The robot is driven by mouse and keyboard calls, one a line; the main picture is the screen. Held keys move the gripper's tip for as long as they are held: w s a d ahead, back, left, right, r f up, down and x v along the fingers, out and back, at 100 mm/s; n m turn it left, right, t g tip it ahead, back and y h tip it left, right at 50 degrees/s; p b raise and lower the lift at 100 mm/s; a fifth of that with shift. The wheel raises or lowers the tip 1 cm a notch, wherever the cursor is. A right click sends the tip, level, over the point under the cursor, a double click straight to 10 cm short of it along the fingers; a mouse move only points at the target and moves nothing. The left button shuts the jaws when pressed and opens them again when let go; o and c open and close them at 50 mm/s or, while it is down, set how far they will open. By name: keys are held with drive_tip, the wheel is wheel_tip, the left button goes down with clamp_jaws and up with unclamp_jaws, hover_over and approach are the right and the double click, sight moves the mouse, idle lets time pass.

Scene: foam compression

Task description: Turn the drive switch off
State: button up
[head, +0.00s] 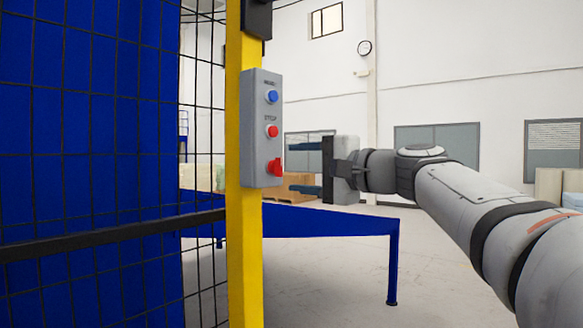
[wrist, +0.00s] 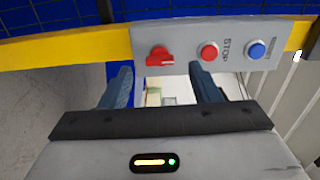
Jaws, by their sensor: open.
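The drive switch, a red rotary knob (head: 274,167), is the lowest control on a grey control box (head: 258,180) fixed to a yellow post. In the wrist view the red knob (wrist: 160,56) is at the left end of the box, with a flat handle. A round red STOP button (head: 271,131) and a blue button (head: 271,96) sit above it. My gripper (head: 305,165) is to the right of the box in the head view, apart from it. In the wrist view its two fingers (wrist: 158,85) are spread and empty; the knob shows just beyond them, between their tips.
The yellow post (head: 245,250) carries a black mesh fence (head: 100,150) on the left, with blue panels behind it. A blue table-like frame (head: 340,222) stands behind the post. Open floor (head: 330,285) lies below my arm.

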drive_tip(key=v, duration=0.4)
drive_tip(key=shift+s, duration=0.1)
drive_tip(key=shift+p, duration=0.4)
